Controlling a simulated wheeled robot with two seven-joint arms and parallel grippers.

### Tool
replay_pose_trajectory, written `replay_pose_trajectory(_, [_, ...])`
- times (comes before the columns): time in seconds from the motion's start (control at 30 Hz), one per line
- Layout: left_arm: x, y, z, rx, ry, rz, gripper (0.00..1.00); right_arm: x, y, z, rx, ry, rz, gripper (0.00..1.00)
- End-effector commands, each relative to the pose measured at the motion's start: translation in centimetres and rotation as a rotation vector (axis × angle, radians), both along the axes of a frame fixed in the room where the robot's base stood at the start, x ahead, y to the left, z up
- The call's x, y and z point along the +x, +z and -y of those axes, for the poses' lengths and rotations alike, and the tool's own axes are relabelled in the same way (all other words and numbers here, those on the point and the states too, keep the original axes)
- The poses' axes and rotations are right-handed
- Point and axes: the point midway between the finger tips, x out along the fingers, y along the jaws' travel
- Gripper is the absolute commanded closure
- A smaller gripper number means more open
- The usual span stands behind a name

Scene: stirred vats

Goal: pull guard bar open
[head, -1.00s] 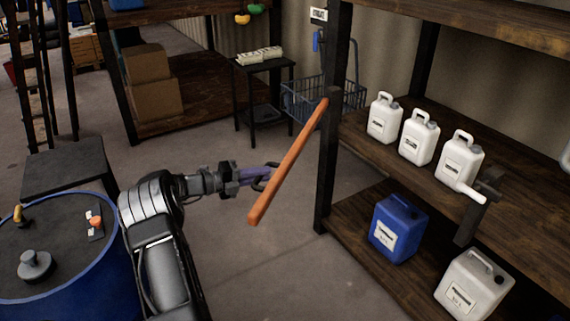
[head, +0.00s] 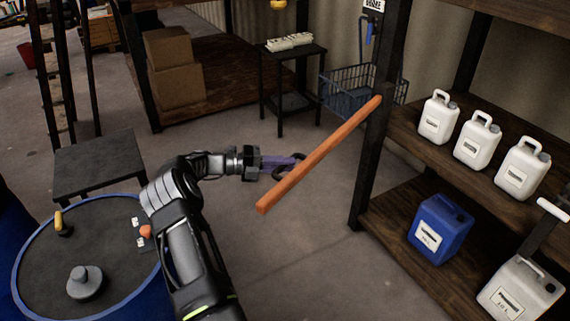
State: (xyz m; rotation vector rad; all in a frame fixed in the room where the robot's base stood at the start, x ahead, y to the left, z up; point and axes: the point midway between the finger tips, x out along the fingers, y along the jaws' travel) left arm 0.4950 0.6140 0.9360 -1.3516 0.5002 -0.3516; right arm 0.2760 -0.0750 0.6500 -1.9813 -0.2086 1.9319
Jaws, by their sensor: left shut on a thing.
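The guard bar (head: 318,157) is a long orange bar. Its far end meets the dark shelf post (head: 371,150), and its near end sticks out over the open floor, angled away from the shelf front. My left gripper (head: 284,166) is at the bar's left side, near the free end. It is shut on a dark loop-shaped handle on the bar; the bar partly hides the fingertips.
The shelf (head: 478,187) holds white canisters (head: 477,140), a blue canister (head: 440,230) and a grey-white canister (head: 520,290). A blue vat (head: 85,250) stands at the lower left. A small black table (head: 290,75) and wire basket (head: 350,88) stand behind. Floor between vat and shelf is clear.

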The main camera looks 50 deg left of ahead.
Motion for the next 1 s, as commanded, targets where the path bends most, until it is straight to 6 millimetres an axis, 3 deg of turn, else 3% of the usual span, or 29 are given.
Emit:
replay_pose_trajectory(0.3, [0.1,0.0,0.1,-0.001,-0.002,0.0,0.62,0.0,0.0,0.0,0.0,0.001,0.0,0.64])
replay_pose_trajectory(0.67, [-0.2,0.0,-0.1,-0.001,-0.001,0.001,0.62,0.0,-0.1,0.0,0.001,0.001,0.001,0.64])
replay_pose_trajectory(1.0, [-2.7,0.3,-1.6,-0.003,0.0,0.004,0.62,0.0,-0.6,-0.1,0.002,0.002,0.002,0.64])
